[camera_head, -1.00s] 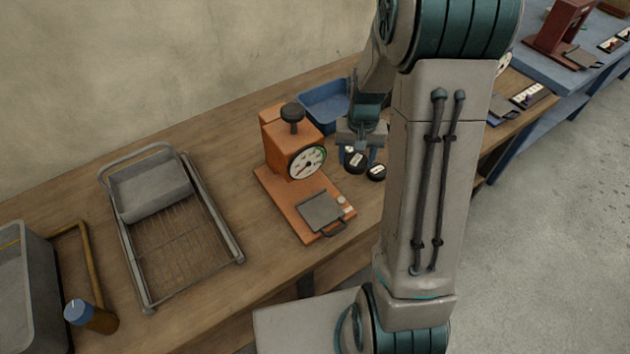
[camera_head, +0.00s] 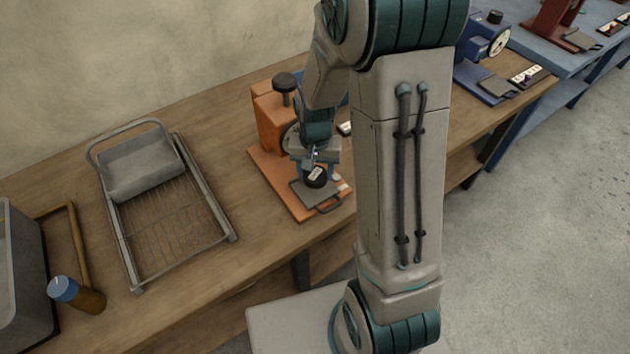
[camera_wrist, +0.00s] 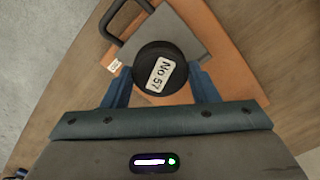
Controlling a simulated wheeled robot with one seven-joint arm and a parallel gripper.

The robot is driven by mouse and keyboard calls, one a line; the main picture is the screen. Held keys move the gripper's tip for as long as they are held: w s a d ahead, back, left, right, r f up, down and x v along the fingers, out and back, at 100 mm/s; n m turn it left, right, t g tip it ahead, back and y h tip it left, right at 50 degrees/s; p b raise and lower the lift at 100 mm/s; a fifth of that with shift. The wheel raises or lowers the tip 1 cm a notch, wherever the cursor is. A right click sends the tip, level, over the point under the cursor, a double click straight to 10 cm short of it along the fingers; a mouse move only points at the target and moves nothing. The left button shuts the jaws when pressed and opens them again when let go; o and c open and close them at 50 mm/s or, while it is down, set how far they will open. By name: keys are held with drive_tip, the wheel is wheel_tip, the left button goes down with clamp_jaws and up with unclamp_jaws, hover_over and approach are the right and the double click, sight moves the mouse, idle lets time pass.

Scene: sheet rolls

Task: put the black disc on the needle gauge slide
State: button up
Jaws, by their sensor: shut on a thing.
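My gripper (camera_head: 316,168) is shut on a black disc (camera_head: 317,177) with a white label. In the wrist view the disc (camera_wrist: 170,51) sits between the blue fingers (camera_wrist: 160,88), its label reading about "No 57". The disc is over the grey slide plate (camera_head: 302,193) of the orange needle gauge (camera_head: 268,122). I cannot tell whether it touches the plate. In the wrist view the slide plate (camera_wrist: 191,30) and its dark handle (camera_wrist: 112,23) show beyond the disc. My gripper and arm hide most of the gauge dial.
A wire rack (camera_head: 170,235) with a grey bin (camera_head: 140,165) stands left on the wooden table. A blue-capped bottle (camera_head: 78,296) and a grey container (camera_head: 20,260) are further left. A blue gauge (camera_head: 478,48) stands right. Another labelled black thing (camera_head: 345,128) is mostly hidden behind my arm.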

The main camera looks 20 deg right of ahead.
sight(315, 174)
drive_tip(key=shift+f+b, duration=0.8)
drive_tip(key=shift+f, duration=0.8)
drive_tip(key=shift+f, duration=0.2)
drive_tip(key=o, duration=1)
